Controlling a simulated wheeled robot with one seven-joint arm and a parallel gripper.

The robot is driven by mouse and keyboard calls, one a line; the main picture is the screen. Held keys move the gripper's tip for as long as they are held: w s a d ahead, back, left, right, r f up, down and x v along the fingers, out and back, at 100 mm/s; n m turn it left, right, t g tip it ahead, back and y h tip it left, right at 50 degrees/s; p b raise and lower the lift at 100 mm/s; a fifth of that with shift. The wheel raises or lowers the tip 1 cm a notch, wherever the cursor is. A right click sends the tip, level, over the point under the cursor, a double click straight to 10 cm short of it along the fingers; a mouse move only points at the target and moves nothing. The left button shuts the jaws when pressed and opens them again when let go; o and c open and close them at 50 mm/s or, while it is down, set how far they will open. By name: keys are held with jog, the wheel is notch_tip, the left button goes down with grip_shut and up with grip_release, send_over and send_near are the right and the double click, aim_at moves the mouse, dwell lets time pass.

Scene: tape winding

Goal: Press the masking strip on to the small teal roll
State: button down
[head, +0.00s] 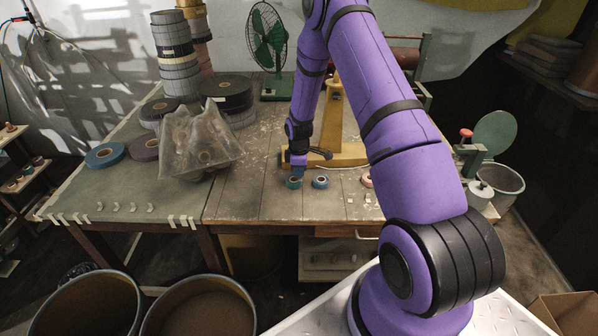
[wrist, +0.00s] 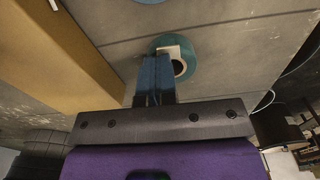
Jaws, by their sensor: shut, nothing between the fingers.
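The small teal roll (head: 293,184) lies flat on the table near the front, beside a blue roll (head: 320,182). In the wrist view the teal roll (wrist: 192,58) shows its dark centre hole and pale core. A pale piece, apparently the masking strip (wrist: 171,51), lies over the roll's side close to the hole; whether it is fully stuck cannot be told. My gripper (head: 297,175) points down at the teal roll. In the wrist view its blue fingers (wrist: 155,62) are shut, empty, and over the roll's edge, hiding part of it. Touching or just above cannot be told.
A wooden stand (head: 345,155) is close behind my gripper. A crumpled translucent bag (head: 198,145) and dark rolls (head: 228,92) stand to the left. Pale strips (head: 183,221) hang along the table's front edge. A pinkish roll (head: 367,180) is partly hidden by my arm.

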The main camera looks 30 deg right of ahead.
dwell(0.4)
jog(key=c, duration=0.9)
grip_release()
jog(key=shift+r, duration=3)
